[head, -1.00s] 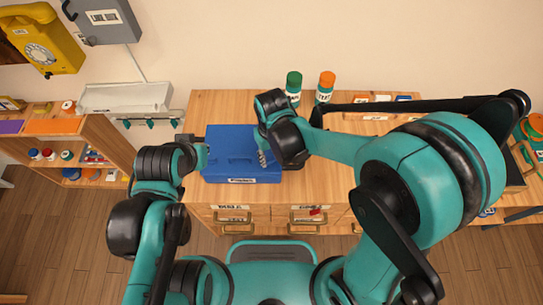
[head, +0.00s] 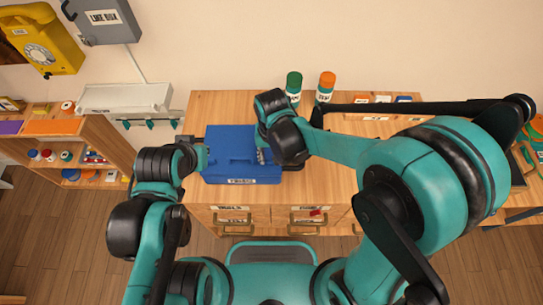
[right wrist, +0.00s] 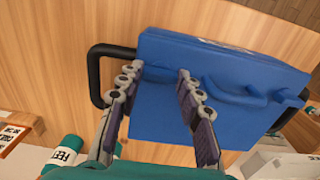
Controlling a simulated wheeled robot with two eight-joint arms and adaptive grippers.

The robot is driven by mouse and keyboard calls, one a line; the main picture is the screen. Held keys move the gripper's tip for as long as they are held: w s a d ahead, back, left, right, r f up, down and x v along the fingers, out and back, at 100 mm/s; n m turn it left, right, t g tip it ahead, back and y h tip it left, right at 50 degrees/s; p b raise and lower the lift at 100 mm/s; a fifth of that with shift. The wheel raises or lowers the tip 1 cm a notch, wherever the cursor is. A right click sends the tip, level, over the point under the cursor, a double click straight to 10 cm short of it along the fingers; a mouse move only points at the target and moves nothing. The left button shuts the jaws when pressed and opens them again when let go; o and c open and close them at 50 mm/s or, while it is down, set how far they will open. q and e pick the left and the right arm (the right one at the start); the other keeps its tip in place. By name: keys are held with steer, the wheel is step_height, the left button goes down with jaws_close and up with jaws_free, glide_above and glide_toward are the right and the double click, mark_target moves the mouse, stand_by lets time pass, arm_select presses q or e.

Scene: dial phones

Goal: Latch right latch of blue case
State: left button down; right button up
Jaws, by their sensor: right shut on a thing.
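The blue case (head: 230,170) lies shut on the wooden cabinet top, with its label facing me. The right wrist view shows its blue lid (right wrist: 160,110), a raised blue part and dark side handles. My right gripper (head: 263,155) is over the case's right side. In the right wrist view its two fingers (right wrist: 160,69) stand apart with blue case surface between them, shut on part of the case. The right latch cannot be made out clearly. My left gripper (head: 203,156) is at the case's left edge; its fingers are mostly hidden.
A green-capped bottle (head: 294,85) and an orange-capped bottle (head: 326,86) stand behind the case. A shelf (head: 90,142) is at left, below a yellow phone (head: 40,45) and a grey box (head: 101,18) on the wall. Drawers are below the case.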

steer(key=o, duration=1.2)
steer(key=shift+c, duration=0.2)
step_height(320, 180, up, 12)
steer(key=s+d+t, duration=0.2)
steer(key=d+t, duration=0.1)
steer(key=d, duration=0.6)
steer(key=s+d+t+b, duration=0.1)
steer(key=s+d+t, duration=0.2)
steer(key=d, duration=0.6)
steer(key=shift+f+t, duration=0.25)
steer(key=shift+t, duration=0.25)
